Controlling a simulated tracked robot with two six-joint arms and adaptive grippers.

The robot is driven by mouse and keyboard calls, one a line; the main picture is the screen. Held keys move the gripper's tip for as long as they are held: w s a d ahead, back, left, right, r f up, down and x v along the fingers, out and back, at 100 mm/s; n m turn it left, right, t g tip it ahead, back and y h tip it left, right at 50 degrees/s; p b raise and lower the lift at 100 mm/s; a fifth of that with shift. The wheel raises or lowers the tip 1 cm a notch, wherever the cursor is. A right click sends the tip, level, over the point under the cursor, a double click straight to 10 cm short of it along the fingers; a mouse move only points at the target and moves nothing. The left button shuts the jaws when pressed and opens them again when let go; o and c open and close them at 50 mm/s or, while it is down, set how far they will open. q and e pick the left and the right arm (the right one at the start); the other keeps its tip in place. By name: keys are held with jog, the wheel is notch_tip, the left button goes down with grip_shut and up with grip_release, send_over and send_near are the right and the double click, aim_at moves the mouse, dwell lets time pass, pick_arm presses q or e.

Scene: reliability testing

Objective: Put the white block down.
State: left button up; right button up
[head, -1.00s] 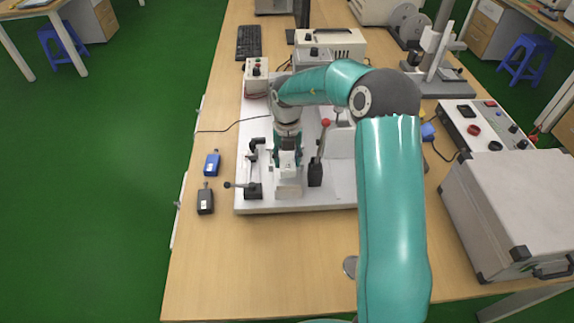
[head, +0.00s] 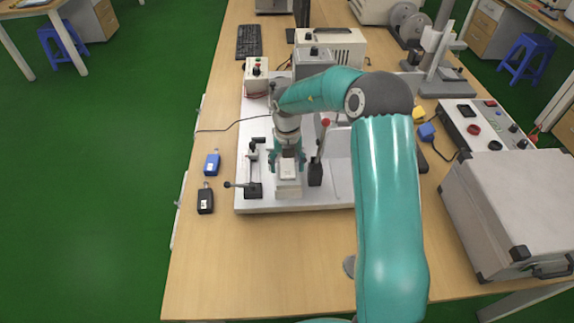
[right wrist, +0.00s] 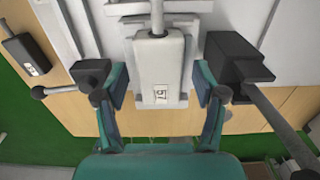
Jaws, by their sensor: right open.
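My right gripper (head: 288,160) is open, with one finger on each side of the block. In the right wrist view the gripper (right wrist: 160,84) shows gaps between the fingers and the block. My left gripper is not in view.
A black-knobbed clamp (head: 253,182) stands left of the block and a red-knobbed lever (head: 317,165) right of it. A blue block (head: 212,163) and a black block (head: 205,201) lie on the table at left. A grey case (head: 515,205) stands at right. The front table is clear.

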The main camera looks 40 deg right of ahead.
aim_at(288, 167)
notch_tip(288, 167, up, 12)
dwell(0.4)
jog(key=shift+s+f, duration=0.1)
jog(key=shift+f, duration=0.1)
